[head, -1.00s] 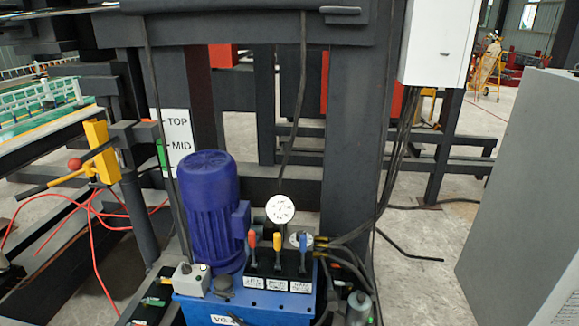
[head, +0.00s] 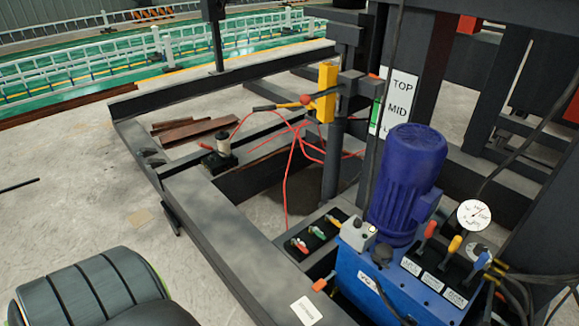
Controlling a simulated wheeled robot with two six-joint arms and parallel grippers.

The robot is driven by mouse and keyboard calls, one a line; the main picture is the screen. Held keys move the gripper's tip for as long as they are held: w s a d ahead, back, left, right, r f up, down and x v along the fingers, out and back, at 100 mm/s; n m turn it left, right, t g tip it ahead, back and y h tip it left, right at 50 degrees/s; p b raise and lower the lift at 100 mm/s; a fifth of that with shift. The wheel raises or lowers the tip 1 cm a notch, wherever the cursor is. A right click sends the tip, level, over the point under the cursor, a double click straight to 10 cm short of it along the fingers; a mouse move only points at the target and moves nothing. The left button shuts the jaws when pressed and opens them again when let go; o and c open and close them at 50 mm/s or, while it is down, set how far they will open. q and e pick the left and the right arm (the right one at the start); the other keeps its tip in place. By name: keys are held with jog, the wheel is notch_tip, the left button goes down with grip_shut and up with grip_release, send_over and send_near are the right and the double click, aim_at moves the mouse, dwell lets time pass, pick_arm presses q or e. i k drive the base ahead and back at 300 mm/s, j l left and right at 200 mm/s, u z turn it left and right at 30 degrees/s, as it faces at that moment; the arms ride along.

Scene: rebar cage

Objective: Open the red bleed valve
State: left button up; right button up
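No valve is clearly marked as the bleed valve. Several red handles are in view. A small orange-red handle (head: 319,285) sticks out low beside the blue power unit tank (head: 372,287). A red lever (head: 299,244) sits at the near end of a black panel (head: 318,240) with a green and an orange one. Another red-topped lever (head: 430,229) stands on the black valve block (head: 440,268), beside a yellow and a blue one. The lettering is too small to read. Neither of my grippers is in view.
A dark steel beam (head: 225,245) runs along the floor. Red hoses (head: 290,165) hang from a yellow block (head: 327,92). Concrete floor (head: 90,190) is open at left.

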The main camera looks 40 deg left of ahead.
aim_at(299, 245)
jog(key=i+j+u, duration=0.1)
jog(key=u, duration=0.35)
jog(key=i+u, duration=0.1)
jog(key=u, duration=0.3)
jog(key=i+u, duration=0.15)
jog(key=u, duration=0.3)
